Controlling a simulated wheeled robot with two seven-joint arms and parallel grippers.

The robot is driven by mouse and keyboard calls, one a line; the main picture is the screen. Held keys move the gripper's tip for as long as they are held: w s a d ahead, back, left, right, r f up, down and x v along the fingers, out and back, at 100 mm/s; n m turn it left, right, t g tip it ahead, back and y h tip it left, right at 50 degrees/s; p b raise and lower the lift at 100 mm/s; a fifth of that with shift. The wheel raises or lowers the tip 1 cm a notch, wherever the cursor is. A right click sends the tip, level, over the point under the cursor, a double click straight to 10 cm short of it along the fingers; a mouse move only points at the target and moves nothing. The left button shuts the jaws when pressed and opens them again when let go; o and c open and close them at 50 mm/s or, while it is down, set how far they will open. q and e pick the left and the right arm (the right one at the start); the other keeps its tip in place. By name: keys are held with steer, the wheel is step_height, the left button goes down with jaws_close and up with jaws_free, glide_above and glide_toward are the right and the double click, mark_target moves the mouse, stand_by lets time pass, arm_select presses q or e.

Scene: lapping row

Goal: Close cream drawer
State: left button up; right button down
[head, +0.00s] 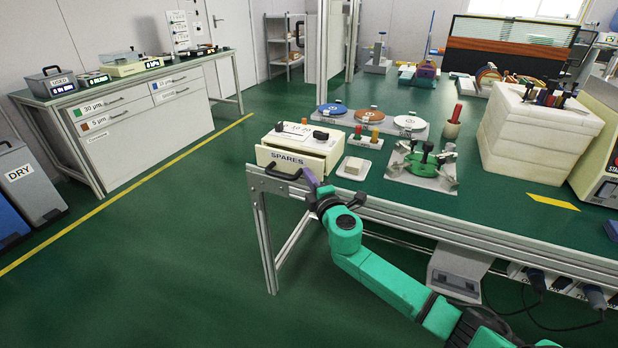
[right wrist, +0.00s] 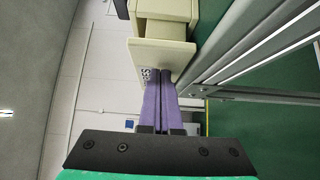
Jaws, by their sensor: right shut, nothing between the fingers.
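The cream drawer (head: 272,163), labelled SPARES, belongs to a small cream cabinet (head: 276,137) at the near left corner of the green bench. It stands partly out, with a dark opening behind its front panel. In the right wrist view, the drawer front (right wrist: 157,58) stands apart from the cabinet body. My right gripper (head: 309,175) has its purple fingers shut and empty, at the right part of the drawer front. In the wrist view the fingertips (right wrist: 162,82) reach the front panel; I cannot tell whether they press on it. My left gripper is out of view.
The bench's metal edge rail (head: 420,215) runs just below the drawer. A cream block on a small tray (head: 353,168) and a metal fixture with green parts (head: 423,167) stand to the right. Colored discs (head: 369,115) lie behind.

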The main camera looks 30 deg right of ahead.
mark_target(315, 170)
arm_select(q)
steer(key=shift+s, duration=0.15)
arm_select(e)
steer(key=shift+w+d+f+b, duration=0.1)
steer(key=shift+w+d+b, duration=0.55)
steer(key=shift+w+d, duration=0.45)
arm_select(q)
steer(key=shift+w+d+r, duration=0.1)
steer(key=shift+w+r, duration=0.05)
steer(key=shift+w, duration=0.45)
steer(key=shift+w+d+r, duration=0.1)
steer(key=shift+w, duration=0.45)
arm_select(e)
steer(key=shift+s+d+r, duration=0.1)
steer(key=shift+d+r, duration=0.1)
steer(key=shift+r, duration=0.1)
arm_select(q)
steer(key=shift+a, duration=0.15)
